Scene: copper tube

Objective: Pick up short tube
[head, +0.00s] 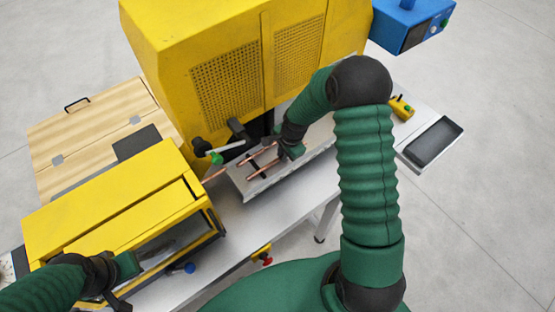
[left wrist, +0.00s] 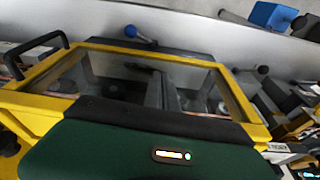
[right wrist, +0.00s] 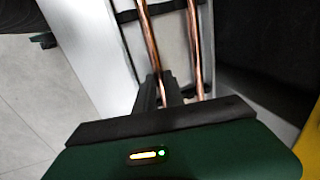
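Two copper tubes lie side by side on a light fixture in front of the yellow machine: a nearer, shorter-looking one (head: 262,171) and a farther one (head: 258,154). My right gripper (head: 287,152) is low at their right end. In the right wrist view its narrow-set fingers (right wrist: 160,92) stand on either side of the left tube (right wrist: 149,38) and look closed on it; the other tube (right wrist: 194,40) runs beside them, outside the grip. My left gripper (left wrist: 162,92) is by the yellow-framed window box, its fingers dark and unclear.
The tall yellow machine (head: 225,85) stands behind the fixture (head: 292,172). The yellow box (head: 110,205) is at the left, with dark levers (head: 236,128) near the tubes. A black tray (head: 434,142) lies at the right.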

